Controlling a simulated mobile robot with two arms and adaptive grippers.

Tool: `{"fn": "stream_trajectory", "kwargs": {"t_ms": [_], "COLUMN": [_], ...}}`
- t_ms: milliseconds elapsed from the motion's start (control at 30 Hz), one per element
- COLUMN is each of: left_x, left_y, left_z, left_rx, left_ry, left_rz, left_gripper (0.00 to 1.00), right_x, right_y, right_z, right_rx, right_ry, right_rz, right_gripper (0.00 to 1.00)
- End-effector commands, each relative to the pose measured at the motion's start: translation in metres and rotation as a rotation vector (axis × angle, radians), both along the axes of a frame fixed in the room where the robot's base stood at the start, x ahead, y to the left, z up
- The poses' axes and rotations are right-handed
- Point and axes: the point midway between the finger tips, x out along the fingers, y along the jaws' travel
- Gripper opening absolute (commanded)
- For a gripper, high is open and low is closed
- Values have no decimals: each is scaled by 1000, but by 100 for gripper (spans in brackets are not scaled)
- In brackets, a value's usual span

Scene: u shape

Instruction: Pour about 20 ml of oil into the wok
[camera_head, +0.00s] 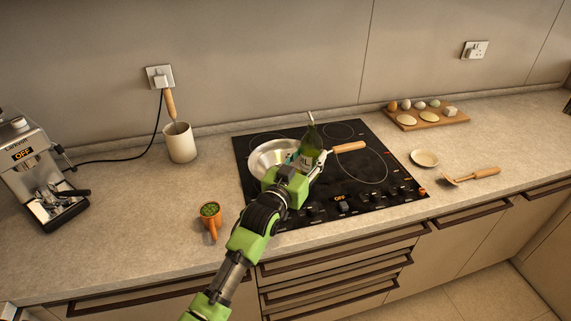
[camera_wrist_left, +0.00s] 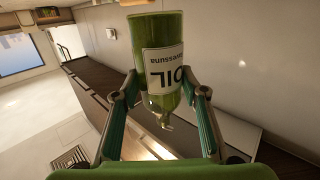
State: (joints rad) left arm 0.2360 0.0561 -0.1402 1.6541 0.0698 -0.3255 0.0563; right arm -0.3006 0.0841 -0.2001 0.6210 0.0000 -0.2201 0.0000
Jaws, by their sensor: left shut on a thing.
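A green glass oil bottle (camera_head: 311,142) with a pale label and a thin spout is in my left gripper (camera_head: 306,162). In the head view the bottle looks roughly upright, spout up, over or in front of the wok's right side; its exact height is unclear. The left wrist view shows the bottle (camera_wrist_left: 158,35) between both fingers of the gripper (camera_wrist_left: 168,95), its "OIL" label upside down. The metal wok (camera_head: 263,160) sits on the left of the black cooktop, its wooden handle (camera_head: 348,147) pointing right. My gripper and the bottle hide part of the wok. My right gripper is not in view.
The cooktop (camera_head: 375,185) reads OFF. A board with eggs (camera_head: 440,120), a small plate (camera_head: 424,158) and a wooden-handled tool (camera_head: 472,176) lie right.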

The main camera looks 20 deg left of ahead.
Motion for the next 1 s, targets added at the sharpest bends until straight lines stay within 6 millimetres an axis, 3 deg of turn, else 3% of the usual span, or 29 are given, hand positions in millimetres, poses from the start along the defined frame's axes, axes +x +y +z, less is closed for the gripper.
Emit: {"fn": "stream_trajectory", "kwargs": {"t_ms": [167,600,1000], "left_x": [1,1,1], "left_y": [0,1,1], "left_z": [4,53,51], "left_rx": [29,30,29], "left_ry": [-25,-27,-27], "left_rz": [0,0,0], "left_gripper": [8,8,8], "right_x": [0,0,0], "right_y": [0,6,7], "right_z": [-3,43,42], "right_rx": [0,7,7], "right_ry": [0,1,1], "right_rz": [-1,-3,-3], "right_gripper": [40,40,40]}}
